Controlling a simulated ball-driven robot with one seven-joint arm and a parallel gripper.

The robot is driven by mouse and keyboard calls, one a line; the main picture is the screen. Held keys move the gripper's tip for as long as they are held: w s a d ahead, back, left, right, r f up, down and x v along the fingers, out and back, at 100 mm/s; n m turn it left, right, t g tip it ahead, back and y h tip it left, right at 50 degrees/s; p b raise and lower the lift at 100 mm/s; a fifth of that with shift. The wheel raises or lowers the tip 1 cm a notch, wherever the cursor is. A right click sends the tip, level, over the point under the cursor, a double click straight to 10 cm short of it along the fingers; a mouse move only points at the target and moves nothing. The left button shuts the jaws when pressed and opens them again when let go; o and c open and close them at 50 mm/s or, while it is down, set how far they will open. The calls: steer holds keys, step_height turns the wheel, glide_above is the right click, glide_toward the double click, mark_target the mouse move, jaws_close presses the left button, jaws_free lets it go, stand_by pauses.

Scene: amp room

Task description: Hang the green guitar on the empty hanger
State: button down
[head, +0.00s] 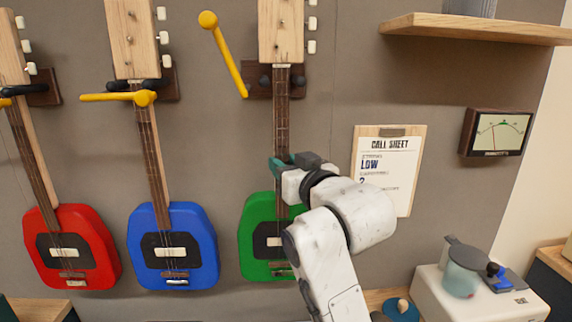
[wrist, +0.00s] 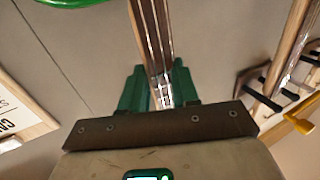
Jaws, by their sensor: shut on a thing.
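The green guitar (head: 255,225) is upright before the wall, right of the blue guitar. My gripper (head: 290,163) is shut on its neck above the body; the wrist view shows the neck (wrist: 150,40) between my green fingers (wrist: 155,92). The dark wooden hanger (head: 250,88) is behind the top of the neck, just below the wooden headstock (head: 281,30). Its dark pegs show on either side of the neck. I cannot tell how deep the neck sits between them. The hanger's yellow bar (head: 229,62) is swung up, left of the neck. My arm hides the body's right side.
The blue guitar (head: 172,225) and red guitar (head: 85,230) hang to the left, with yellow bars across their hangers. A call sheet (head: 385,165), a meter (head: 496,133) and a shelf (head: 470,28) are on the right. A white box (head: 470,295) stands below.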

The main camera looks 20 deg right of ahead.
steer(key=shift+f+b, duration=0.5)
steer(key=shift+f, duration=0.1)
stand_by(0.7)
steer(key=c, duration=0.8)
jaws_free()
steer(key=shift+f, duration=0.15)
steer(key=shift+o, duration=0.2)
steer(key=s+b, duration=0.1)
steer(key=s, duration=0.9)
steer(key=shift+s+d, duration=0.4)
